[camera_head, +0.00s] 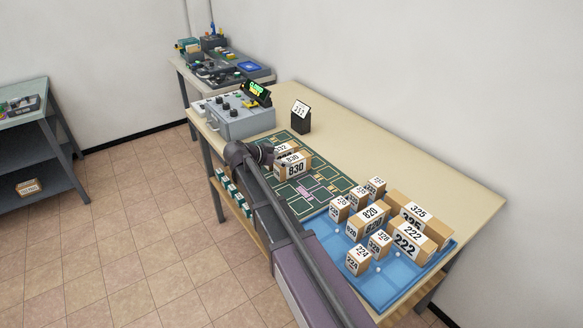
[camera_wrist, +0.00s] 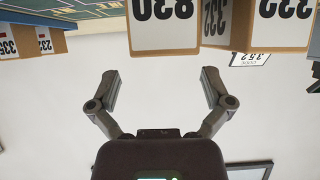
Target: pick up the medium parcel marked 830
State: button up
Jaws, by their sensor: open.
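The medium parcel marked 830 (camera_head: 294,168) is a brown box with white labels on the dark green mat (camera_head: 298,192), beside my arm. In the wrist view, which is upside down, its white 830 face (camera_wrist: 165,30) is at the top centre, beyond the fingertips. My gripper (camera_wrist: 163,86) is open, with nothing between its two fingers. In the head view, my gripper (camera_head: 266,155) is just left of the parcel and partly hidden by my arm.
A parcel marked 332 (camera_head: 283,147) stands close behind it; its side (camera_wrist: 215,24) is close in the wrist view. A blue tray (camera_head: 390,292) holds several parcels at right. A grey control box (camera_head: 243,124) and a number display (camera_head: 301,118) stand behind.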

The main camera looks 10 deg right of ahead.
aim_at(291, 159)
jog(key=shift+b+x, duration=1.2)
jog(key=shift+x, duration=1.4)
jog(key=shift+w, duration=0.1)
jog(key=shift+c, duration=0.2)
jog(key=c, duration=1.3)
